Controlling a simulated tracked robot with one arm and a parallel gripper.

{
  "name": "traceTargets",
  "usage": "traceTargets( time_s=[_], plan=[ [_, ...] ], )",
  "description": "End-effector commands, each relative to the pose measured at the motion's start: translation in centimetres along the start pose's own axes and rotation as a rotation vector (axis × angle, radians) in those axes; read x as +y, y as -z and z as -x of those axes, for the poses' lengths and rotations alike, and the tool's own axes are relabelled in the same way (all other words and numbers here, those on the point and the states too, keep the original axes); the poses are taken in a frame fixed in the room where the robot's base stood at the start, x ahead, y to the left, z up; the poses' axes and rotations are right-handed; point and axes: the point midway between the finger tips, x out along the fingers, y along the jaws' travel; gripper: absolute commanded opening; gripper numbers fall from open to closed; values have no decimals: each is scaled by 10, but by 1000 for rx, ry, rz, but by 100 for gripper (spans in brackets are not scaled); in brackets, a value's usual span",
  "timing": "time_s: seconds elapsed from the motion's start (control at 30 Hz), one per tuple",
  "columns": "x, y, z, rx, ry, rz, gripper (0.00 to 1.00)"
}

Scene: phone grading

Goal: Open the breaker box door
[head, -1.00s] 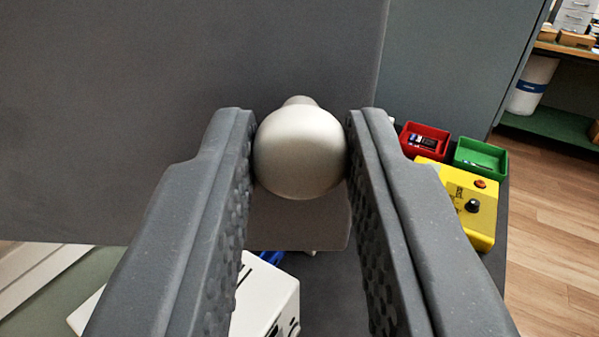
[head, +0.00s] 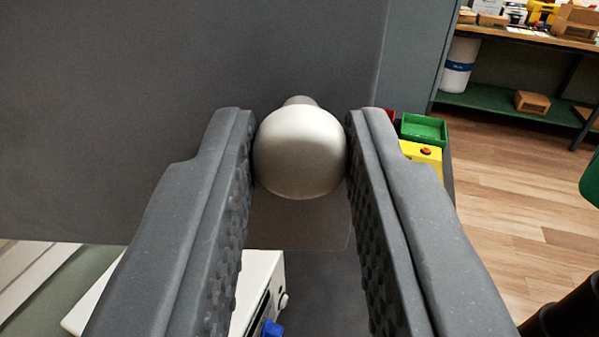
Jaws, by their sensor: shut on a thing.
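The breaker box door (head: 150,100) is a large flat dark grey panel that fills the upper left and middle of the view. A round pale metal knob (head: 300,150) stands out from it on a short stem, near its right edge. My gripper (head: 300,155) is shut on the knob, with one textured finger touching each side. The door's right edge runs down the picture just right of the knob. The inside of the box cannot be told from this view.
Behind the right finger show a green bin (head: 424,129), part of a red bin (head: 389,115) and a yellow box (head: 424,153). A white device (head: 255,290) with a blue part sits below left. A shelf (head: 500,100) stands far right, with open wooden floor (head: 500,220) before it.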

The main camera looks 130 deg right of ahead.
Motion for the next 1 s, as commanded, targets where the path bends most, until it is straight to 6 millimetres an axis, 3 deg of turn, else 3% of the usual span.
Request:
traceTargets(
  time_s=[0.3, 0.33, 0.4, 0.77, 1.0],
  plan=[
    [-1, 3, 0, 3, 3, -5, 0],
    [-1, 3, 0, 3, 3, -5, 26],
    [-1, 3, 1, 3, 4, -5, 44],
    [-1, 5, 0, 1, 1, -3, 44],
    [-3, 38, -12, 1, -18, -6, 44]
  ],
)
